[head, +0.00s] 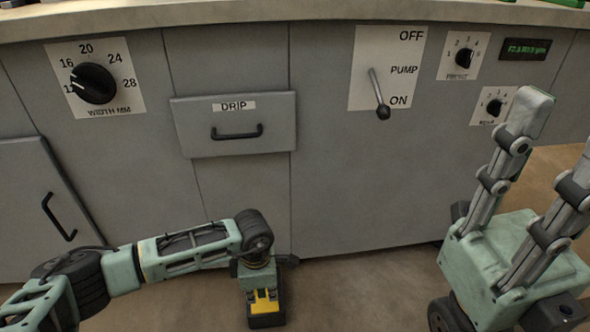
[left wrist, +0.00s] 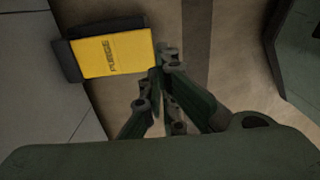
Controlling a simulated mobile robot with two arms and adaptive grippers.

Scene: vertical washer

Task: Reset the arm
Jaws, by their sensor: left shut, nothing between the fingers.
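My left arm reaches in from the left in the head view and bends down at its wrist. My left gripper (head: 262,294) points down over the yellow PURGE pedal (head: 268,306) on the floor. In the left wrist view, the gripper's fingers (left wrist: 163,75) are shut and empty beside the right edge of the pedal (left wrist: 110,54). I cannot tell whether they touch it. My right gripper (head: 552,160) is at the right of the head view, pointing up, with its fingers spread. One fingertip is cut off by the frame edge.
A grey cabinet stands in front, with a width dial (head: 92,83), a DRIP drawer (head: 236,125), a pump lever (head: 380,95) pointing to ON, and two small dials (head: 463,58) (head: 494,107). A green display (head: 526,49) is at the upper right. Bare floor (head: 370,285) lies between my arms.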

